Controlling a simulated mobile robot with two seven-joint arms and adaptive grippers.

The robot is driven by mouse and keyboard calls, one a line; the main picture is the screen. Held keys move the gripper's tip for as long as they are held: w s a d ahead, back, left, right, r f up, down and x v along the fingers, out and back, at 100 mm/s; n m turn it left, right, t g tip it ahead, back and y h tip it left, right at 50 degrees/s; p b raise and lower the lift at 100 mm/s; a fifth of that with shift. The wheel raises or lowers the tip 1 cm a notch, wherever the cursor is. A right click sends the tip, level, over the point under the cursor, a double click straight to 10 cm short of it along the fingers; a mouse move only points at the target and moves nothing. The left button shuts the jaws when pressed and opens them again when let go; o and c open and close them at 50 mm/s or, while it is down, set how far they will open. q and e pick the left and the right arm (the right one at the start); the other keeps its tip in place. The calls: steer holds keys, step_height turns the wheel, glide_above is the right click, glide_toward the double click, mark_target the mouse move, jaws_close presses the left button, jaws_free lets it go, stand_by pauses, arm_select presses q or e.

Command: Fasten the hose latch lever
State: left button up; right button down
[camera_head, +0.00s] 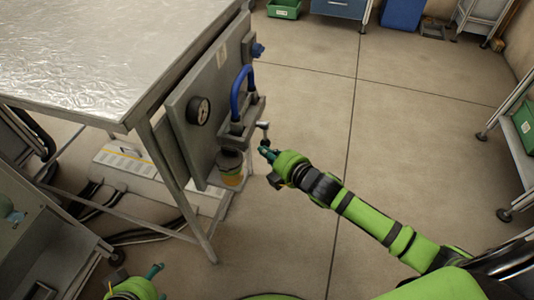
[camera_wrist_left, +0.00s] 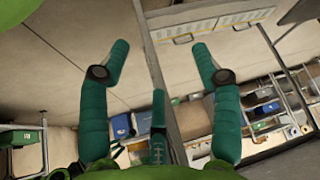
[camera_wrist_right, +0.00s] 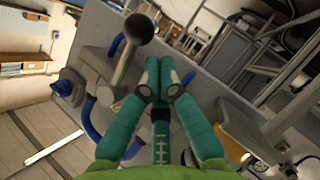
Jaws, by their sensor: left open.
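The lever (camera_head: 264,127), a short metal arm with a dark ball knob (camera_wrist_right: 138,28), sticks out from the right end of the bracket on the grey panel. Its shaft (camera_wrist_right: 124,62) stands just left of my right fingertips in the right wrist view. A blue hose (camera_head: 237,92) loops above the bracket (camera_head: 238,130). My right gripper (camera_head: 264,150) is at the lever's knob end; its fingertips (camera_wrist_right: 159,68) are together with nothing visible between them. Whether they touch the lever is unclear. My left gripper (camera_head: 153,272) is low at the left, open and empty in the left wrist view (camera_wrist_left: 160,62).
The panel (camera_head: 185,95) carries a gauge (camera_head: 200,111), a blue knob (camera_head: 257,50) and, below the bracket, an amber-bottomed cup (camera_head: 231,172). A metal-topped table (camera_head: 90,50) stands left of it. A grey cabinet (camera_head: 50,235) is at lower left.

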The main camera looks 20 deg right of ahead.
arm_select(q)
steer(key=shift+w+d+r+t, duration=0.2)
steer(key=shift+w+r+t, duration=0.1)
steer(key=shift+w, duration=0.2)
steer(key=shift+w+d+r+t, duration=0.2)
steer(key=shift+w+t, duration=0.1)
steer(key=shift+w, duration=0.2)
arm_select(e)
steer(key=shift+w+d+f, duration=0.2)
steer(key=shift+w, duration=0.1)
